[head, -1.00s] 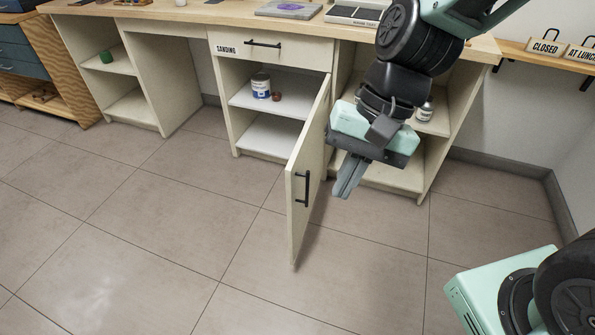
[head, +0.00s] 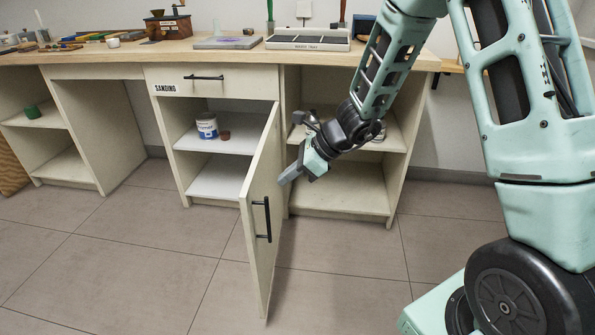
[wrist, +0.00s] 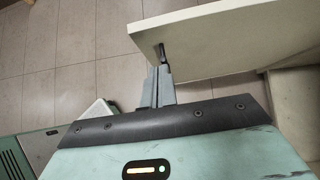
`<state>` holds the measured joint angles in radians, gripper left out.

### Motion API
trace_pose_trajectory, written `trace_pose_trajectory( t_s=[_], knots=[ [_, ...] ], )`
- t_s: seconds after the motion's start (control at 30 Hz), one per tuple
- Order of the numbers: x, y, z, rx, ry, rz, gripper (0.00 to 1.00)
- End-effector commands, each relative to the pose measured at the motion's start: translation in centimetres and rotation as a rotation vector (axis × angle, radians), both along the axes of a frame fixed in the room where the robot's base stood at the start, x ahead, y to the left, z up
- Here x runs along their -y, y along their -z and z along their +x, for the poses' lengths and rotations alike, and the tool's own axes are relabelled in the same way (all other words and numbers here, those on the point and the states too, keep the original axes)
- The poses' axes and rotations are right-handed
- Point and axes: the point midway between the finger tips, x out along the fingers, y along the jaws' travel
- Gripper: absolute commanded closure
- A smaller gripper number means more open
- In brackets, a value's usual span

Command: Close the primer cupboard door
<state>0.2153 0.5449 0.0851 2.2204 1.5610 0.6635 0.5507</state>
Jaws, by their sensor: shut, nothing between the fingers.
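The primer cupboard door (head: 258,215) is a cream panel that stands wide open, swung out from the cupboard under the drawer marked SANDING. Its black bar handle (head: 263,219) is on the face towards the right. My gripper (head: 284,181) is shut and empty, on the right of the door near its upper part; in the head view its tip is close to the door face. In the wrist view my fingers (wrist: 158,88) point at the door (wrist: 230,45), close to the black handle (wrist: 163,57). I cannot tell whether they touch.
Inside the cupboard a white and blue can (head: 207,126) and a small brown pot (head: 225,135) stand on the upper shelf (head: 240,143). Open shelves (head: 335,199) lie behind my arm. The workbench (head: 120,54) carries tools and trays. The tiled floor (head: 130,260) left of the door is clear.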

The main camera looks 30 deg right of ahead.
Motion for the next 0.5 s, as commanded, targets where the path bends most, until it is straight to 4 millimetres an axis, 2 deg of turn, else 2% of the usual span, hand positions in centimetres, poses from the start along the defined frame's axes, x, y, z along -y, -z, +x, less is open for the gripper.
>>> trace_pose_trajectory(
  t_s=[0.03,0.17,0.3,0.5],
  knots=[
    [-0.8,1.2,0.3,-0.002,-0.004,0.000,1.00],
    [-2.3,2.9,1.3,-0.002,-0.004,0.000,1.00],
    [-4.1,2.5,2.5,0.002,-0.004,-0.001,1.00],
    [-5.4,2.5,3.3,0.001,-0.003,-0.002,1.00]
  ],
)
